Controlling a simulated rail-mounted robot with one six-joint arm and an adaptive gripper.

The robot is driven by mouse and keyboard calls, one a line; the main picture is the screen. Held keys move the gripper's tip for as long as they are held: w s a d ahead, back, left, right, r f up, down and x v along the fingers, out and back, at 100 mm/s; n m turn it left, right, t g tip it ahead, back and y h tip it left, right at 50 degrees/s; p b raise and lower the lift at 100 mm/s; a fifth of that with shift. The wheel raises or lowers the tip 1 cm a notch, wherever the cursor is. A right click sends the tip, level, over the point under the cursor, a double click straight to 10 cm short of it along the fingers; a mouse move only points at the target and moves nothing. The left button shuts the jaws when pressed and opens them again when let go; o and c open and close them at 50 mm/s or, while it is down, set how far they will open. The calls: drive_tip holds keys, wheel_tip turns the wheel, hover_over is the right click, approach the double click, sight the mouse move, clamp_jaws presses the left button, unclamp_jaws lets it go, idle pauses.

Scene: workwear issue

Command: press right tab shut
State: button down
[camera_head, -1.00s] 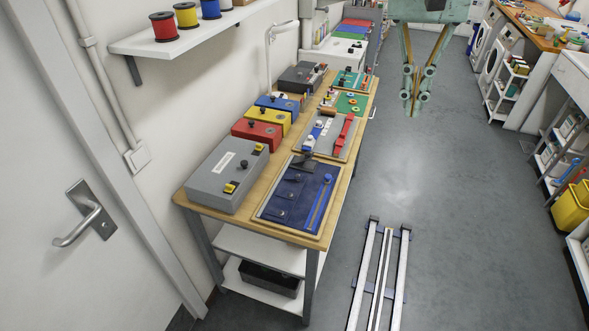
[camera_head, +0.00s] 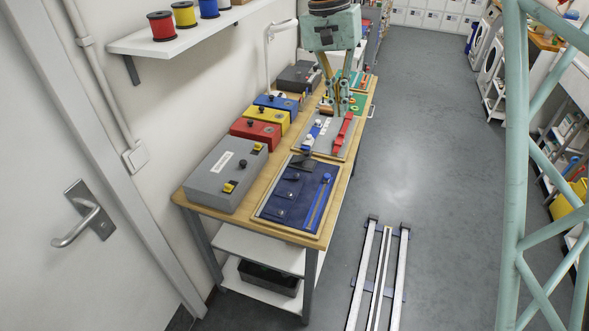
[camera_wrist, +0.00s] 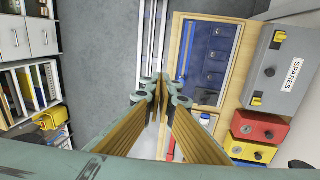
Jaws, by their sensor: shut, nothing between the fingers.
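A navy cloth panel (camera_head: 277,205) lies on a framed board at the near end of the bench. It has flaps with several dark studs, a bright blue strip (camera_head: 317,203) on its right, and a dark tab (camera_head: 303,162) at its far edge. I cannot tell which flap is the right tab, or whether it is shut. In the wrist view the panel (camera_wrist: 222,42) is right of my gripper (camera_wrist: 160,85). My gripper (camera_head: 343,112) is shut and empty, above the bench beyond the panel, near a board with a red strap (camera_head: 344,130) and a blue strap (camera_head: 309,136).
A grey box (camera_head: 222,180) with a yellow catch stands left of the panel. Red (camera_head: 256,133), yellow (camera_head: 270,117) and blue boxes follow behind it. A green board (camera_head: 355,103) lies farther back. Floor rails (camera_head: 380,270) run right of the bench; the aisle is clear.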

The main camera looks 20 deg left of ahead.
hover_over(296, 175)
drive_tip(key=s+d, duration=0.2)
drive_tip(key=d, duration=0.1)
wheel_tip(296, 175, down, 10)
drive_tip(key=w+a+f+h, duration=0.1)
drive_tip(key=a+f, duration=0.6)
drive_tip(key=f, duration=0.1)
drive_tip(key=shift+w+a+f, duration=0.2)
drive_tip(key=shift+w+a, duration=0.1)
drive_tip(key=shift+a, duration=0.05)
drive_tip(key=shift+f, duration=0.15)
drive_tip(key=shift+x, duration=6.9)
drive_tip(key=shift+w, duration=0.15)
